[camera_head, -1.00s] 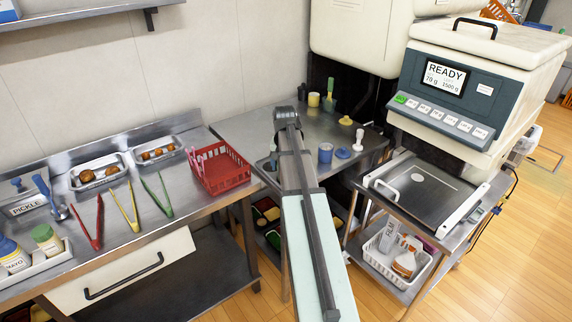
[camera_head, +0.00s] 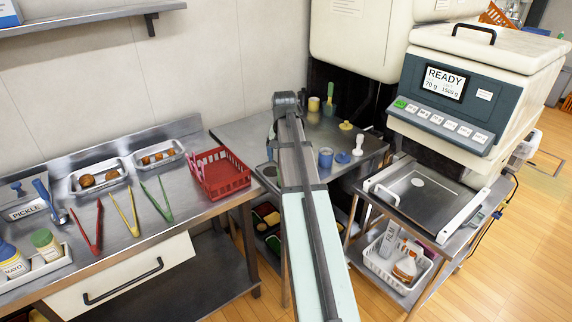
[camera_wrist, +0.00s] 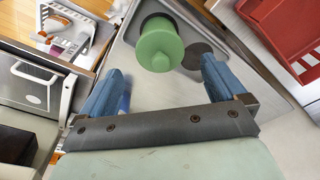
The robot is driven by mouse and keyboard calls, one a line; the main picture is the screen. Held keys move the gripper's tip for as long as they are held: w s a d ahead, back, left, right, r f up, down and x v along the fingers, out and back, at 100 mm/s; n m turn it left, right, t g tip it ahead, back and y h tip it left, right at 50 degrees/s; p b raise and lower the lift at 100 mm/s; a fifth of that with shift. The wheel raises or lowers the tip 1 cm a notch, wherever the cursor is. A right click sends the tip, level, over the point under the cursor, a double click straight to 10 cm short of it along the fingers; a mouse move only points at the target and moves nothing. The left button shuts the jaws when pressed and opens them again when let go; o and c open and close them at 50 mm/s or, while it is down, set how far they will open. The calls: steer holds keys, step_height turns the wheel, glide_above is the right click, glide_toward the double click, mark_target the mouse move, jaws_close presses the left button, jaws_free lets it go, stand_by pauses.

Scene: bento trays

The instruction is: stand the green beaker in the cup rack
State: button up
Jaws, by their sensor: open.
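The blue fingers are spread wide with nothing held, and a gap shows on both sides of the beaker. In the head view my arm hides the beaker and most of the gripper. The red cup rack (camera_head: 222,180) stands left of my arm at the counter's right end. Part of it shows at the upper right of the wrist view (camera_wrist: 285,32).
A blue cup (camera_head: 325,158), a yellow stopper-like piece (camera_head: 346,126) and a white pestle-like piece (camera_head: 358,146) stand right of my arm. A dark disc (camera_wrist: 197,55) lies beside the beaker. Tongs (camera_head: 124,214) lie on the left counter.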

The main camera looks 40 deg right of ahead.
steer(key=shift+s+a+r, duration=0.15)
steer(key=shift+r, duration=1.3)
steer(key=shift+s+a+r, duration=0.1)
steer(key=shift+r, duration=1.3)
steer(key=shift+f, duration=0.1)
steer(key=s+d+f+n+g+h, duration=0.3)
steer(key=s+d+f+n+h, duration=0.2)
steer(key=s+f, duration=0.75)
steer(key=s+a+f+n+g+y, duration=0.1)
steer(key=s+a+f+n+y, duration=0.1)
steer(key=a+f, duration=1.05)
steer(key=s+a+f+n+y, duration=0.1)
steer(key=s+a+f+y, duration=0.15)
steer(key=a+f, duration=1)
steer(key=s+a+f+g, duration=0.1)
steer(key=s+a+f, duration=0.6)
steer(key=s+f, duration=0.3)
steer(key=s+a+f+n+g+y, duration=0.1)
steer(key=s+a+f+g, duration=0.1)
steer(key=s+a+f, duration=0.5)
steer(key=s+f, duration=0.3)
steer(key=s, duration=0.1)
steer(key=shift+s+g, duration=0.3)
steer(key=shift+s, duration=0.1)
steer(key=shift+a+f+y, duration=0.1)
steer(key=shift+y, duration=0.15)
